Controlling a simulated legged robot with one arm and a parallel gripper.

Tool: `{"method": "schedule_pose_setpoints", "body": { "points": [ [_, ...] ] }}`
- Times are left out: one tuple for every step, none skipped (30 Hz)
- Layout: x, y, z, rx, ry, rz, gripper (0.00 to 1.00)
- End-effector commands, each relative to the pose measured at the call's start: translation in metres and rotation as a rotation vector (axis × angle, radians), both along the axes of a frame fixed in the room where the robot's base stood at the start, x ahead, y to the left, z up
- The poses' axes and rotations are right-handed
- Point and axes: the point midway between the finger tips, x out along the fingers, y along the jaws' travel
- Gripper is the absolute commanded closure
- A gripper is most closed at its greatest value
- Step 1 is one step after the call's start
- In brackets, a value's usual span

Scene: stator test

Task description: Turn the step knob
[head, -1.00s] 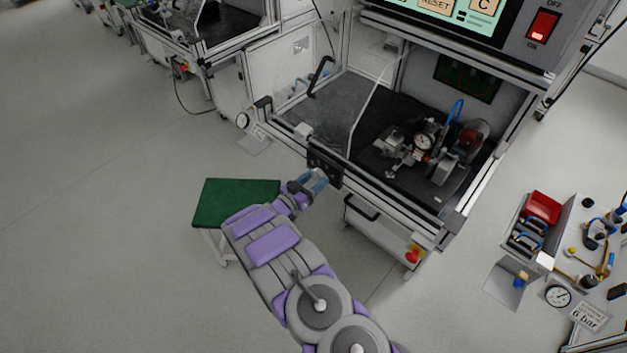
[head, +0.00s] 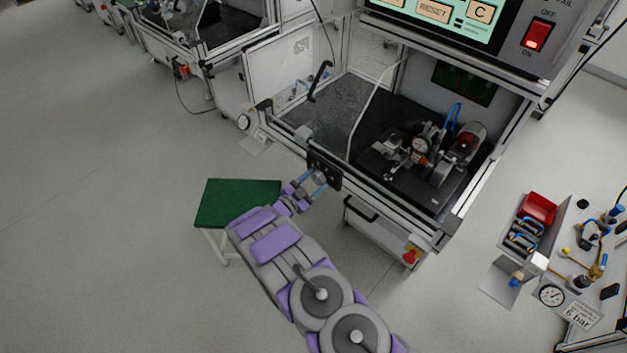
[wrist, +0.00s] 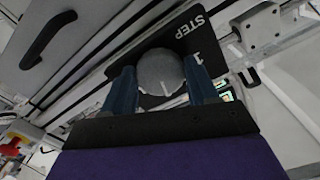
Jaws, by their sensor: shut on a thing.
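The step knob (wrist: 160,70) is a round grey knob with a white line on it. It sits on a black plate (wrist: 207,52) marked "STEP" and "1", on the front rail of the test bench. In the head view the black plate (head: 328,172) shows at the bench's front left. My gripper (wrist: 162,82) has its two blue fingers on either side of the knob and is shut on it. In the head view my gripper (head: 318,180) reaches the plate from the lower left; the knob is too small to make out there.
A green-topped stool (head: 236,203) stands left of my arm. The bench has a black drawer handle (head: 361,208) and a red button (head: 410,257) below the rail. A pneumatic station (head: 570,255) stands at right.

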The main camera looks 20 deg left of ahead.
Motion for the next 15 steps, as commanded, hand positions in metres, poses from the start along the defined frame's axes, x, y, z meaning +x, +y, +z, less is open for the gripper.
{"method": "schedule_pose_setpoints", "body": {
  "points": [
    [-0.0002, 0.0016, 0.0011, 0.021, -0.009, 0.004, 0.72],
    [-0.0003, 0.0017, 0.0011, 0.036, -0.013, 0.005, 0.72],
    [-0.0004, 0.0018, 0.0010, 0.052, -0.020, 0.005, 0.72],
    [-0.0005, 0.0019, 0.0009, 0.063, -0.025, 0.005, 0.72],
    [-0.0006, 0.0020, 0.0007, 0.072, -0.029, 0.005, 0.72],
    [-0.0007, 0.0021, 0.0007, 0.085, -0.034, 0.005, 0.72],
    [-0.0006, 0.0021, 0.0006, 0.094, -0.038, 0.005, 0.72],
    [-0.0006, 0.0021, 0.0005, 0.100, -0.040, 0.005, 0.72],
    [-0.0006, 0.0022, 0.0006, 0.109, -0.043, 0.005, 0.72],
    [-0.0006, 0.0022, 0.0004, 0.113, -0.045, 0.005, 0.72],
    [-0.0006, 0.0022, 0.0004, 0.118, -0.046, 0.004, 0.72],
    [-0.0006, 0.0022, 0.0004, 0.122, -0.048, 0.004, 0.72],
    [-0.0006, 0.0022, 0.0004, 0.124, -0.049, 0.004, 0.72],
    [-0.0005, 0.0021, 0.0002, 0.126, -0.049, 0.004, 0.72],
    [-0.0006, 0.0022, 0.0001, 0.128, -0.050, 0.004, 0.72]
  ]
}}
